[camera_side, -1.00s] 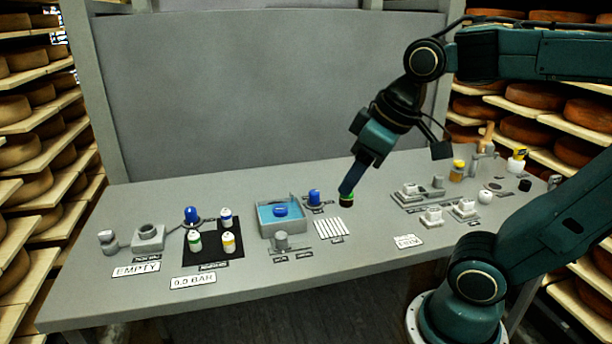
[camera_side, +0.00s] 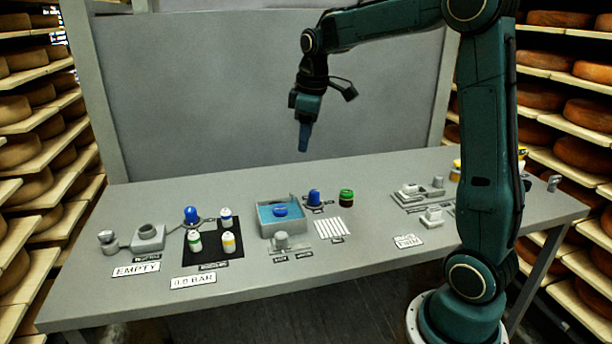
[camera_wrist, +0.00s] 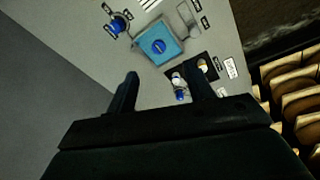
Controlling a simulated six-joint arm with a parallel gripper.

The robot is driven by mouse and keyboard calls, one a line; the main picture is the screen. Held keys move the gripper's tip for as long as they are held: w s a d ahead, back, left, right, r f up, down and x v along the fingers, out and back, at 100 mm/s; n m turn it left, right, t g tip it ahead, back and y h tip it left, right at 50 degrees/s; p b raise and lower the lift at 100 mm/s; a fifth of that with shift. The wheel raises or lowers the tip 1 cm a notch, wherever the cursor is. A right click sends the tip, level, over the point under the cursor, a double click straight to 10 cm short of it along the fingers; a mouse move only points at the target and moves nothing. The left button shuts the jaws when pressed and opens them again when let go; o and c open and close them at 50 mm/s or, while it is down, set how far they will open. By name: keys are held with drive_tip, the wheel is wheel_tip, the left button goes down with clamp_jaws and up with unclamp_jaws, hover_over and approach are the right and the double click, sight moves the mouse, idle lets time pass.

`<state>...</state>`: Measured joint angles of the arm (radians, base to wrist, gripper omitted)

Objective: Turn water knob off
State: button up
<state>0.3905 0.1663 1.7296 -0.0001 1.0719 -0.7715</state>
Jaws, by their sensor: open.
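A blue knob (camera_side: 315,197) stands on the table just right of the blue basin (camera_side: 293,229). It also shows in the wrist view (camera_wrist: 118,24) at the upper left. A second blue knob (camera_side: 191,214) stands further left by the black mat, and also shows in the wrist view (camera_wrist: 180,96). I cannot tell from labels which one is the water knob. My gripper (camera_side: 304,148) is open and empty, pointing down, well above the table and behind the basin area.
A green-topped dark jar (camera_side: 347,198) stands right of the near knob. White-bodied bottles (camera_side: 229,243) stand on the black mat (camera_side: 204,259). White strips (camera_side: 331,229) lie in front of the jar. My arm hides part of the table's right side. The back left is clear.

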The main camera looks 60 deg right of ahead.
drive_tip(key=w+d+f+n+g, duration=0.1)
drive_tip(key=w+d+f, duration=0.35)
drive_tip(key=d, duration=0.35)
drive_tip(key=n, duration=0.1)
hover_over(314, 192)
wheel_tip(314, 192, down, 7)
drive_tip(key=shift+d+g+y, duration=0.2)
drive_tip(key=shift+g+y, duration=0.2)
drive_tip(key=shift+f, duration=6.85)
drive_tip(key=shift+c, duration=0.2)
drive_tip(key=c, duration=0.9)
